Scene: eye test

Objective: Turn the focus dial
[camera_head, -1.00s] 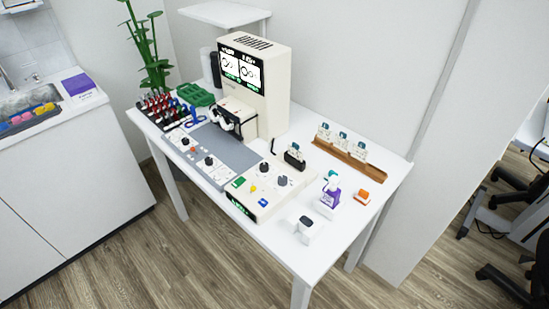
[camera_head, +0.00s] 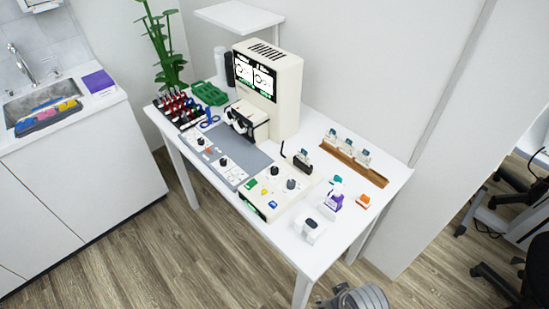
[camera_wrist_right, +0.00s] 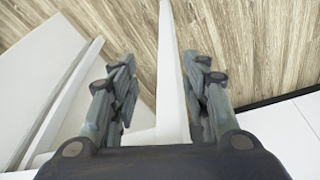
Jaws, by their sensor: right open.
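A white panel on the grey mat bears two more dark knobs, a rear one (camera_head: 201,141) and a front one (camera_head: 223,162). Their labels are too small to read, so I cannot tell which is the focus dial. My right gripper (camera_wrist_right: 160,64) is open and empty in the right wrist view, above wooden floor and white surfaces, with no dial in sight. My left gripper is not in view.
The cream eye-test machine (camera_head: 285,105) stands at the table's back. A purple-and-white bottle (camera_head: 334,202), an orange block (camera_head: 363,201) and a wooden rack (camera_head: 365,172) are on the right. A sink counter (camera_head: 70,125) stands left.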

